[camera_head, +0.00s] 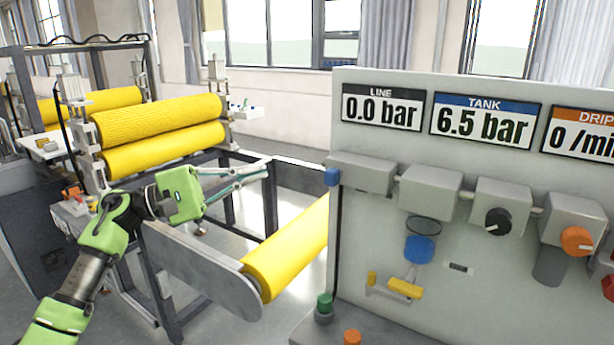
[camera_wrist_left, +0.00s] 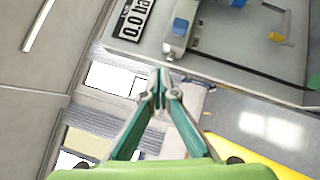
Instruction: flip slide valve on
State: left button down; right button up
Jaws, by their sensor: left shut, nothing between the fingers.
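A grey valve block (camera_head: 362,173) with a blue end piece (camera_head: 333,177) sits at the left end of the row of fittings on the panel. I take it to be the slide valve. The LINE display (camera_head: 382,106) above it reads 0.0 bar. My left gripper (camera_head: 268,168) is left of the blue piece, apart from it, with its fingers pointing right toward the panel. Its fingers are shut and empty. In the left wrist view, the blue piece (camera_wrist_left: 180,27) and grey block show beyond the fingertips (camera_wrist_left: 160,82). My right gripper is not in view.
The panel (camera_head: 465,290) also carries a TANK display (camera_head: 485,121) reading 6.5 bar, a black knob (camera_head: 498,222), an orange knob (camera_head: 577,241) and a yellow lever (camera_head: 405,288). Yellow rollers (camera_head: 160,120) stand behind my left arm; another yellow roller (camera_head: 290,250) lies below the gripper.

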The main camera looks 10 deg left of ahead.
aim_at(332, 177)
pick_arm(q)
jog(key=a+m, duration=0.1)
jog(key=s+m+g, duration=0.1)
jog(key=m, duration=0.1)
jog(key=a+m+g+y, duration=0.1)
jog(key=shift+s+a+f, duration=0.1)
jog(key=shift+s+a, duration=0.15)
jog(key=shift+a, duration=0.05)
jog(key=s+d+p+x, duration=0.1)
jog(key=s+p+x, duration=0.1)
jog(key=p+x, duration=0.5)
jog(key=x, duration=0.6)
jog(key=shift+s+p, duration=0.3)
jog(key=shift+p, duration=0.05)
